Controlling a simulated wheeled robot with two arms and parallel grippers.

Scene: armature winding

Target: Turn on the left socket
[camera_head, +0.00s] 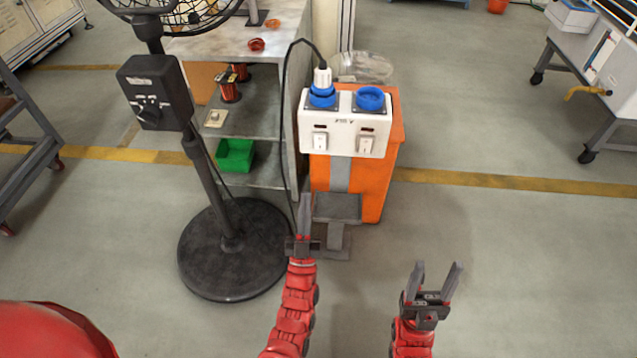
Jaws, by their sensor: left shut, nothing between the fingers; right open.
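A white socket box (342,144) stands in the middle, on a grey post in front of an orange cabinet. Its left socket (322,97) is blue and has a white plug (322,77) with a black cable in it. Its right socket (369,98) is blue with nothing plugged in. Below them are a left switch (320,141) and a right switch (366,145). My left gripper (304,212) is shut and empty, below the box's left side in the picture and apart from it. My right gripper (438,276) is open and empty, lower right, away from the box.
A black fan stand with a control box (155,92) and round base (235,247) stands left. A grey shelf (255,122) holds a green bin (235,155) and copper spools (229,87). The orange cabinet (384,178) is behind the box.

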